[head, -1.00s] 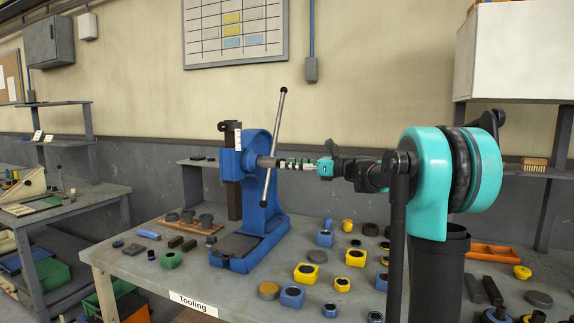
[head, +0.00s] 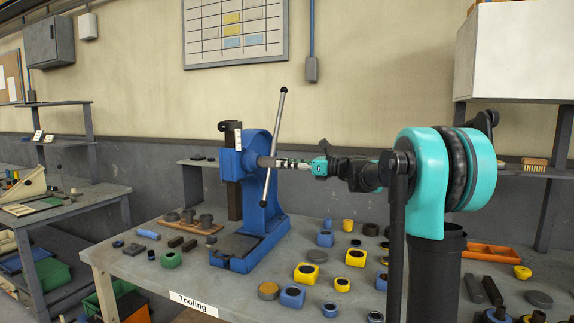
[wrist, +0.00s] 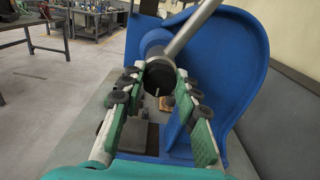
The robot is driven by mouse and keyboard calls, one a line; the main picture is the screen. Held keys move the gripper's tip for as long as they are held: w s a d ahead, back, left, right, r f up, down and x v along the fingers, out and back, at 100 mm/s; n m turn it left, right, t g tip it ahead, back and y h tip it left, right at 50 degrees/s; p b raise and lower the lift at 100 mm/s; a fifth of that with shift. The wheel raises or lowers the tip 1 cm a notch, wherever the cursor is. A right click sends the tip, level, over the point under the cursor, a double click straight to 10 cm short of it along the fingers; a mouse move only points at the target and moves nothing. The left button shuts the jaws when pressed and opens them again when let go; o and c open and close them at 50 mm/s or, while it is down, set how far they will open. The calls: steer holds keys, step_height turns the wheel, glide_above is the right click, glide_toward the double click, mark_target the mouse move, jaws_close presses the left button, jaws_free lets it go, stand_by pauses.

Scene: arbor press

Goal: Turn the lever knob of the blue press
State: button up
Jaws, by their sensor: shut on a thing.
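The blue press (head: 262,208) stands on the bench, left of my arm. Its grey lever bar (head: 274,145) is tilted slightly, with its top leaning right, and passes through a round dark hub knob (wrist: 158,76). My gripper (head: 279,163) reaches in level from the right and meets the knob. In the wrist view, its two green-padded fingers lie on either side of the knob, with their tips at its rim. The gripper is shut on the knob. The lever bar rises to the upper right behind the knob in the wrist view.
Blue and yellow blocks (head: 306,272) and dark pieces lie scattered on the bench (head: 210,285) below my arm. A wooden rack of dark parts (head: 190,222) sits left of the press. The air around the lever's upper end is clear.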

steer(key=shift+n, duration=0.3)
steer(key=shift+s+f+n, duration=0.1)
steer(key=shift+f+n, duration=0.05)
steer(key=shift+n, duration=4.35)
steer(key=shift+s+f+n, duration=0.1)
steer(key=shift+n, duration=4.4)
steer(key=o, duration=1.2)
steer(key=shift+c, duration=0.2)
steer(key=shift+d, duration=0.1)
steer(key=v, duration=1.1)
steer(key=shift+s+d, duration=0.2)
steer(key=shift+d, duration=0.1)
